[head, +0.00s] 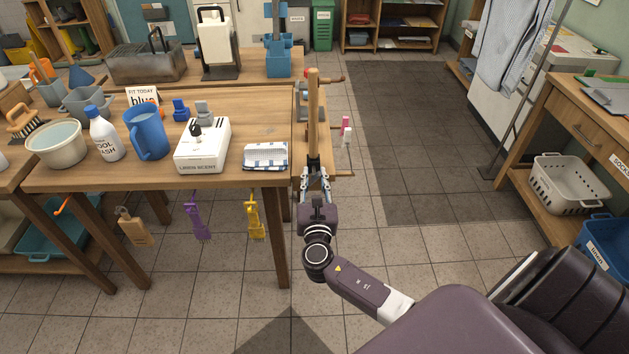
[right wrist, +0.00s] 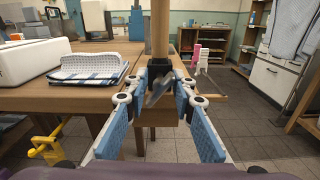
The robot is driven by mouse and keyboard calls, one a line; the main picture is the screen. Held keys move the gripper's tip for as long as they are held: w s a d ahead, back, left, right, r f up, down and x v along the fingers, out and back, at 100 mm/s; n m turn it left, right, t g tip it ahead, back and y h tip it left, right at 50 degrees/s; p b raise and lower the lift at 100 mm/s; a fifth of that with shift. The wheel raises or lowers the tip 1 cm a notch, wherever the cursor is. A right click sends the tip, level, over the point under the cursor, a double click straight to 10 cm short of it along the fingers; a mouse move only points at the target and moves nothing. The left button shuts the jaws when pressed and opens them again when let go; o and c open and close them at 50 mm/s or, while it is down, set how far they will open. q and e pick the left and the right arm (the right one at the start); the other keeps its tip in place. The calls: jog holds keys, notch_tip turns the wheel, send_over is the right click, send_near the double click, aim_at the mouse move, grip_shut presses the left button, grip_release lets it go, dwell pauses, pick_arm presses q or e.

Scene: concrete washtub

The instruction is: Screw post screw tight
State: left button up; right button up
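A wooden post (head: 312,115) stands upright at the right end of the wooden table, in a black holder (head: 313,162). In the right wrist view the post (right wrist: 160,28) rises from the black holder (right wrist: 160,68). A grey metal piece, apparently the post screw (right wrist: 157,91), sits tilted in front of the holder. My right gripper (head: 315,178) is at the holder; in the right wrist view its blue-padded fingers (right wrist: 160,86) are apart, on either side of the screw. I cannot tell whether a fingertip touches it. My left gripper is not in view.
On the table (head: 80,178) are a white box (head: 203,150), a folded cloth (head: 265,155), a blue jug (head: 147,132) and a bottle (head: 104,137). Pink and white pegs (head: 347,130) are right of the post. Yellow (head: 254,218) and purple (head: 196,217) tools hang below the front edge.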

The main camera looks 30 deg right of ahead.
aim_at(314, 180)
jog(key=n, duration=0.2)
jog(key=shift+n, duration=0.3)
jog(key=shift+a, duration=0.1)
jog(key=p+v, duration=0.2)
jog(key=v, duration=0.5)
dwell(0.4)
